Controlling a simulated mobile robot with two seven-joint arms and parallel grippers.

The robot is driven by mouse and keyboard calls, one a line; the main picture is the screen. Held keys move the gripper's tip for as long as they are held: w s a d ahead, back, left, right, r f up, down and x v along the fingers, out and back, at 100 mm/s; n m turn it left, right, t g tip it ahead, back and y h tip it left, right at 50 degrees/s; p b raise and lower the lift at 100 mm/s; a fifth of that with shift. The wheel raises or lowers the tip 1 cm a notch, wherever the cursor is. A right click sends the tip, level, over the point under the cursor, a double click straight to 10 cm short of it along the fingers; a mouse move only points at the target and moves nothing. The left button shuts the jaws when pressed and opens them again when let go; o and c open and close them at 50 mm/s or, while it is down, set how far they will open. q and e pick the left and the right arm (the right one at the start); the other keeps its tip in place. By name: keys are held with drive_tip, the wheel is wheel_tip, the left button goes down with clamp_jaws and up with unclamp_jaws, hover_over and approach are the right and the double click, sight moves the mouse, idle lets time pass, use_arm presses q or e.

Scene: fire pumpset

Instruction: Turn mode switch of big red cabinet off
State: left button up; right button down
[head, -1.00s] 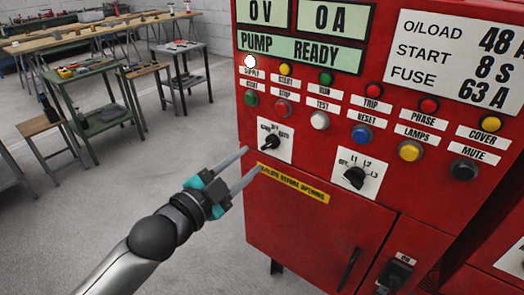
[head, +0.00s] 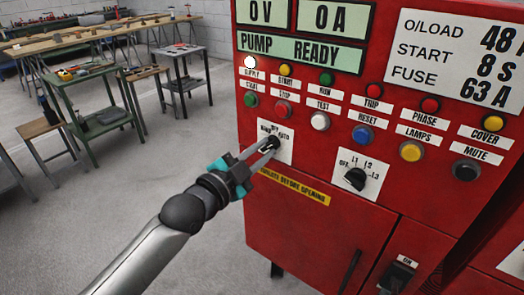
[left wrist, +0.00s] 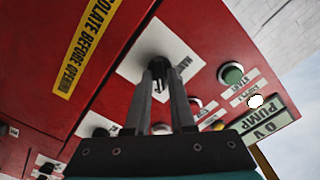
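The mode switch (head: 274,142) is a small black knob on a white plate marked HAND, OFF and AUTO, on the front of the big red cabinet (head: 310,225). My left gripper (head: 269,146) reaches in from the lower left, with its fingertips at the knob, one on each side. The fingers stand close together and look shut on it. In the left wrist view, the fingertips (left wrist: 160,66) meet the black knob (left wrist: 158,40) on its white plate. The fingers cover much of the knob, so I cannot tell its pointing direction. My right gripper is not in view.
A second black rotary switch (head: 355,178) sits to the right on the cabinet. Push buttons and lamps, such as the green button (head: 251,99) and red button (head: 281,109), lie just above. A yellow label (head: 293,187) is below. Workbenches (head: 95,85) stand far left; the floor between is clear.

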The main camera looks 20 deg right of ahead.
use_arm(q)
clamp_jaws()
drive_tip(key=shift+n, duration=0.4)
drive_tip(key=shift+n+p, duration=0.55)
drive_tip(key=shift+n, duration=0.05)
drive_tip(key=shift+n+p, duration=0.45)
drive_tip(key=shift+n, duration=0.75)
drive_tip(key=n+p, duration=0.1)
drive_tip(key=n, duration=0.3)
drive_tip(key=shift+n, duration=0.3)
